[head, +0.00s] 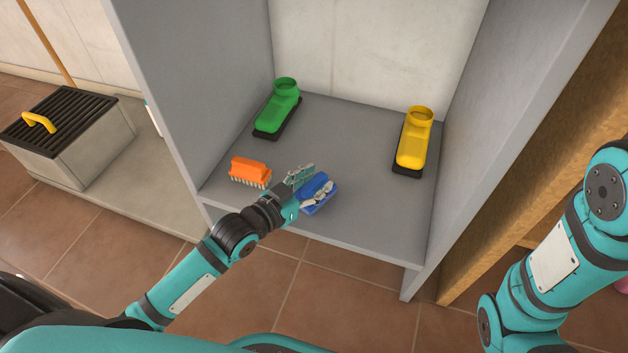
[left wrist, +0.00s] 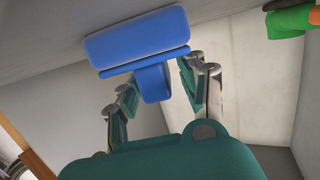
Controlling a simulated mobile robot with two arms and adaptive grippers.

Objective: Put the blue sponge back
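The blue sponge (head: 325,184) lies on the grey shelf near its front edge, with a flat blue body and a narrower blue grip. In the left wrist view the sponge (left wrist: 137,36) shows its wide body, with the grip between my fingers. My left gripper (head: 308,183) is at the sponge, one finger on either side of the grip. In the left wrist view the left gripper's fingers (left wrist: 158,82) are apart, and a small gap shows beside the right finger. My right arm shows at the right, but its gripper is out of view.
An orange brush (head: 250,171) lies just left of my left gripper. A green shoe-shaped holder (head: 279,108) and a yellow one (head: 414,146) stand farther back on dark bases. The shelf (head: 345,140) has walls on both sides; its middle is clear.

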